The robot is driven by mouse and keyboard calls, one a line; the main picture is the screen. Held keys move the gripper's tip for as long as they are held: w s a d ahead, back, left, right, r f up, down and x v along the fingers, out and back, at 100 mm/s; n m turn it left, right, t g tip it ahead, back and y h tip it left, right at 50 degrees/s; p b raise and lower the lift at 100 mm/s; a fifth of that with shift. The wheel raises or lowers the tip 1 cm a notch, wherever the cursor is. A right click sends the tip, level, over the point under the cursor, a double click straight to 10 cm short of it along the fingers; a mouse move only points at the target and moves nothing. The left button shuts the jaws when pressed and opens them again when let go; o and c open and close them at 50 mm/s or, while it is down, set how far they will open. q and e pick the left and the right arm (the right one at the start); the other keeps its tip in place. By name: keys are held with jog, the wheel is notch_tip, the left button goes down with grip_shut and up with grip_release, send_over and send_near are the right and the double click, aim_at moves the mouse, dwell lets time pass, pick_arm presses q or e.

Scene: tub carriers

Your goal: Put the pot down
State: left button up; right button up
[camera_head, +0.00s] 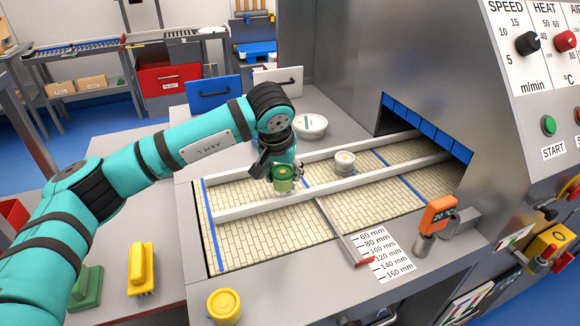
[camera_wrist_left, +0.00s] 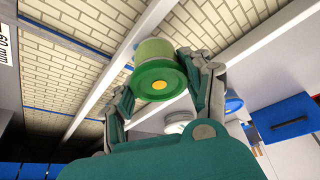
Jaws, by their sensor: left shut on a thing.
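The pot (camera_head: 284,184) is a small round pot with a green lid and a yellow spot on top. My left gripper (camera_head: 283,176) is shut on it from above. In the left wrist view the pot (camera_wrist_left: 158,70) sits between the two fingers of the left gripper (camera_wrist_left: 160,85). The pot is over the pale tiled belt (camera_head: 335,200), between the two white guide rails. I cannot tell whether its base touches the belt. My right gripper is not in view.
A white pot (camera_head: 345,162) stands on the belt to the right, near the tunnel mouth with blue strips (camera_head: 420,128). A white tub (camera_head: 310,125) stands behind the belt. An orange gauge (camera_head: 437,215), a yellow pot (camera_head: 224,306) and a yellow brush (camera_head: 142,269) are in front.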

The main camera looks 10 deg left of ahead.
aim_at(288, 169)
pick_arm(q)
jog(key=w, duration=0.2)
jog(key=w+p, duration=0.1)
jog(key=w, duration=0.2)
jog(key=shift+w+f, duration=0.2)
jog(key=shift+w, duration=0.05)
jog(key=shift+f+p, duration=0.8)
jog(key=shift+f, duration=0.8)
jog(key=shift+w+a+f, duration=0.1)
jog(key=shift+f, duration=0.25)
jog(key=o, duration=0.7)
jog(key=shift+b, duration=0.3)
jog(key=o, duration=0.5)
